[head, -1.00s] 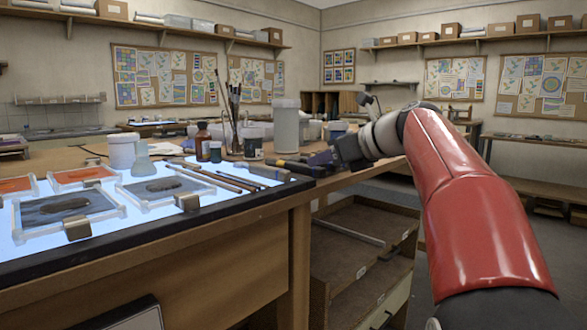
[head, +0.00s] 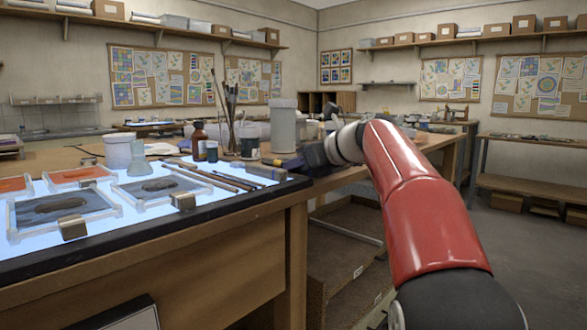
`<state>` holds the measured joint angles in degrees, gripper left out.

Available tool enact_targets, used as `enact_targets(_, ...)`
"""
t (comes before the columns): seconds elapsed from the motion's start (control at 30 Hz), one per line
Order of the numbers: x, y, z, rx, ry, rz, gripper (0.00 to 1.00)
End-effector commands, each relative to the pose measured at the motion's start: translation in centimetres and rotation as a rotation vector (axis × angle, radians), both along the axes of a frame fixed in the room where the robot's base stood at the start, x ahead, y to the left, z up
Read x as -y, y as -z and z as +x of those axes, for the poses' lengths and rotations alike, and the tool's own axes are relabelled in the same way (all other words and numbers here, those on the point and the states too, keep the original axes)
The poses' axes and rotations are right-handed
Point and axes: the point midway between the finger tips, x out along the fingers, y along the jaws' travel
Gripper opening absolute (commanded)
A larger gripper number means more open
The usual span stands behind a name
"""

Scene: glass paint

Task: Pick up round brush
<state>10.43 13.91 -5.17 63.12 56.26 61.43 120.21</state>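Several thin brushes or tools (head: 215,176) lie side by side on the right part of the lit panel (head: 20,247). I cannot tell which one is the round brush. More brushes stand upright in a holder (head: 232,105) behind the panel. My gripper (head: 275,162) is at the end of my red arm, low over the bench near the panel's back right corner. It points left, to the right of the lying brushes and apart from them. Its fingers are small and seen from the side, so their opening is unclear.
A white jar (head: 118,151), a glass flask (head: 139,160), a brown bottle (head: 199,139) and a tall pale container (head: 283,125) stand behind the panel. Framed glass pieces (head: 62,208) and metal blocks (head: 72,227) lie on its left. A shelf unit (head: 345,245) is below.

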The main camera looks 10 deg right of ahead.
Motion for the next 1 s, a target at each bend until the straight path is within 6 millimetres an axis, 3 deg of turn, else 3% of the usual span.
enact_targets(0.47,0.0,-0.4,0.0,0.000,0.000,0.000,0.00)
enact_targets(1.0,0.0,-3.2,-0.1,0.000,-0.002,0.001,0.00)
